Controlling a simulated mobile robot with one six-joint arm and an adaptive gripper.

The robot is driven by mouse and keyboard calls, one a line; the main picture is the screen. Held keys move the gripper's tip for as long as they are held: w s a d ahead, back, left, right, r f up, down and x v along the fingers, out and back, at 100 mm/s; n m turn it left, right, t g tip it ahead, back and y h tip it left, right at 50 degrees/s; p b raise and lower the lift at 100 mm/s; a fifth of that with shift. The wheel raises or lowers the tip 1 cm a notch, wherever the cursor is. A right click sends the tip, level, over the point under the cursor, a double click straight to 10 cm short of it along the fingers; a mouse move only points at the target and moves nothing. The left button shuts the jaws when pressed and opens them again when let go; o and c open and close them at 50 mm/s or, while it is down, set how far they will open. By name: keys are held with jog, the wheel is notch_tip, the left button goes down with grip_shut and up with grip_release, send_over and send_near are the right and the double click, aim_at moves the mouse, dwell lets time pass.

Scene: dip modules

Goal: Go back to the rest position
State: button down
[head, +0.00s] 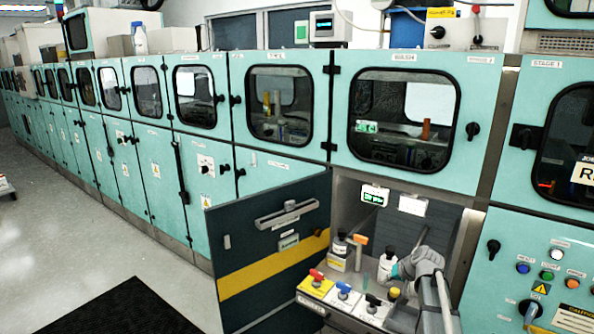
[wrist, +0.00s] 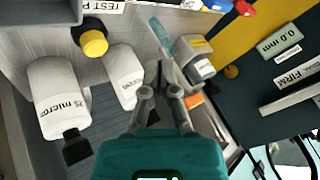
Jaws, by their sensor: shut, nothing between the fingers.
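My gripper (wrist: 160,82) shows in the wrist view with its two fingers closed and nothing between them. It is inside or just over the open lower compartment under the WASH window. In the head view my grey arm reaches into the right side of that compartment, and the fingertips are hard to make out. A white bottle (head: 386,264) with a black cap stands left of the arm.
The open dark door (head: 268,245) with a yellow stripe stands left of the compartment. Red, blue and black handles (head: 343,290) line its front ledge. An orange-topped item (head: 360,242) and a small bottle (head: 340,246) stand inside. The floor (head: 60,230) at left is free.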

jog(key=s+a+r+g+h+p, duration=0.1)
jog(key=s+a+r+g+p, duration=0.1)
jog(key=s, duration=0.5)
jog(key=s+a+r+n+g+h+p, duration=0.1)
jog(key=s+a+r+g+h+p, duration=0.1)
jog(key=s+a+p, duration=0.3)
jog(key=s+a+r+n+g+h+p, duration=0.1)
jog(key=s+a+r+p, duration=0.3)
jog(key=s, duration=0.7)
jog(key=a+g, duration=0.1)
jog(key=a, duration=0.1)
jog(key=shift+a+r, duration=0.2)
jog(key=shift+a, duration=0.15)
dwell(3.3)
jog(key=w+d+f+n+t+y+b, duration=0.2)
jog(key=w+d+n+b, duration=0.3)
jog(key=w, duration=0.8)
jog(key=w+d+f+n+t+y+b, duration=0.2)
jog(key=w+d+n+t+b, duration=0.3)
jog(key=w+d+n, duration=0.6)
jog(key=w+d+f+b, duration=0.1)
jog(key=w+d, duration=0.2)
jog(key=shift+d+f+y, duration=0.25)
jog(key=shift+y, duration=0.15)
